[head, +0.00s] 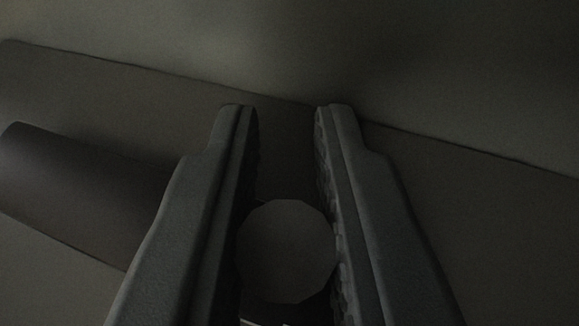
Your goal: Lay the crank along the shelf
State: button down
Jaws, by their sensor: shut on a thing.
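My gripper (286,112) is in the middle of the head view, its two dark fingers pointing away from the camera. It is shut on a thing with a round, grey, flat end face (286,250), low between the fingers. This looks like an end of the crank; the rest of it is hidden behind the face and the fingers. The fingertips reach past the round end toward a dark flat surface (130,85), which may be the shelf. I cannot tell whether the held thing touches that surface.
A dark cylinder (80,190) lies at the left, its right part hidden by the left finger. A plain wall or floor surface (420,60) fills the top, beyond a slanting edge. The picture is very dim. The right side looks clear.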

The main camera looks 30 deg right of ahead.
jog(key=c, duration=1.4)
grip_release()
jog(key=shift+f, duration=0.1)
jog(key=shift+o, duration=0.2)
jog(key=v, duration=1.2)
jog(key=shift+a, duration=0.1)
